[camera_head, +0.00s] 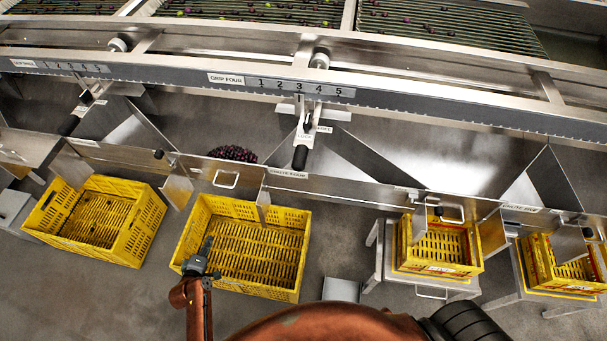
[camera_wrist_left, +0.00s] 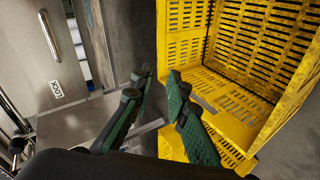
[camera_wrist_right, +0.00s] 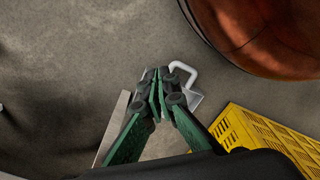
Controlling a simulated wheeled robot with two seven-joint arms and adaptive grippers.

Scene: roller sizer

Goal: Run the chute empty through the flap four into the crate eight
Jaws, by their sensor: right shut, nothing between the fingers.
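Dark round fruit (camera_head: 232,153) lies heaped behind the flap with a loop handle (camera_head: 226,180), left of the plate reading CHUTE FOUR (camera_head: 287,174). The black-gripped lever (camera_head: 300,157) stands beside it under the GRIP FOUR scale (camera_head: 300,88). An empty yellow crate (camera_head: 305,262) sits on the floor below; its number is not readable. My left gripper (camera_head: 203,258) is over this crate's near left corner. In the left wrist view its fingers (camera_wrist_left: 158,78) are apart and empty, beside a yellow crate (camera_wrist_left: 165,40). My right gripper (camera_wrist_right: 157,75) is shut and empty, over the floor.
Another empty yellow crate (camera_head: 150,225) stands on the floor at left. Smaller yellow crates (camera_head: 475,250) (camera_head: 540,265) stand on metal stands at right. In the right wrist view, a grey object with a pale handle (camera_wrist_right: 185,70) lies just beyond the fingertips.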

